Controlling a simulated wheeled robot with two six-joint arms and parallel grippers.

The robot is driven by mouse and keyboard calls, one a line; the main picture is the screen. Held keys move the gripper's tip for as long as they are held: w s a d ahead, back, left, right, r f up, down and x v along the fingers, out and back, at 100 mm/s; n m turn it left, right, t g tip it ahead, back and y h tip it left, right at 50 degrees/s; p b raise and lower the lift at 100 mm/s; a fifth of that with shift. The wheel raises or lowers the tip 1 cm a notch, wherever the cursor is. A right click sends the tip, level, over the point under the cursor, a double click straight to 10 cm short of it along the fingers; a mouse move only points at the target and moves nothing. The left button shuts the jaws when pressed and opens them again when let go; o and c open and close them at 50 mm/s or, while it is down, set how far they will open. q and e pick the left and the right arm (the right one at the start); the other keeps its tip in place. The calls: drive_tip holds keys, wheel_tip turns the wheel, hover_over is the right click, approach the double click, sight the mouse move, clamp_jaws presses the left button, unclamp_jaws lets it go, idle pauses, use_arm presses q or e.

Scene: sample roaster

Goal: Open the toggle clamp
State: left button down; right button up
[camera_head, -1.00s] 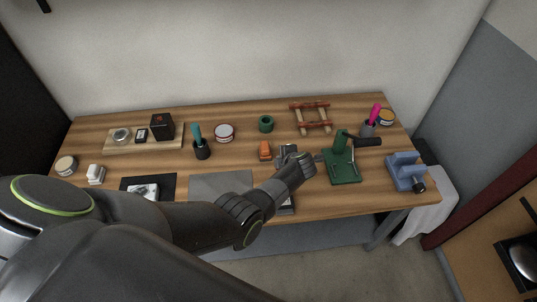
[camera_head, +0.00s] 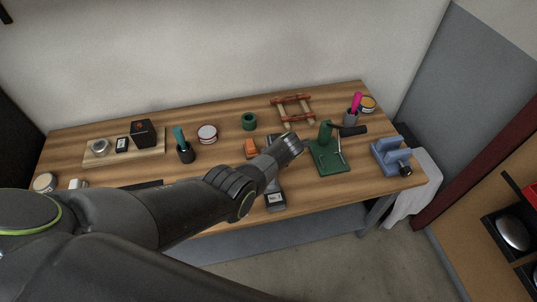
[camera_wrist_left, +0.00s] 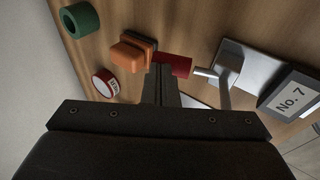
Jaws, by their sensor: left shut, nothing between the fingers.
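The toggle clamp shows in the left wrist view as a metal bracket (camera_wrist_left: 229,62) on a grey plate, with a metal lever ending in a red grip (camera_wrist_left: 176,66). The plate carries a "No. 7" label (camera_wrist_left: 295,97). In the head view my left arm hides most of the clamp; the labelled front end of its plate (camera_head: 275,201) shows below the forearm. My left gripper (camera_wrist_left: 160,72) is shut and empty, with its fingertips right at the red grip; I cannot tell whether they touch. It also shows in the head view (camera_head: 290,145). My right gripper is not in view.
An orange block (camera_wrist_left: 129,53), a green ring (camera_wrist_left: 80,20) and a red-and-white tin (camera_wrist_left: 105,83) lie near the gripper. A green stand with a black handle (camera_head: 328,158) and a blue device (camera_head: 390,156) stand to the right. A wooden frame (camera_head: 293,109) lies behind.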

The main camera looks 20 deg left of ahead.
use_arm(q)
drive_tip(key=shift+f, duration=0.1)
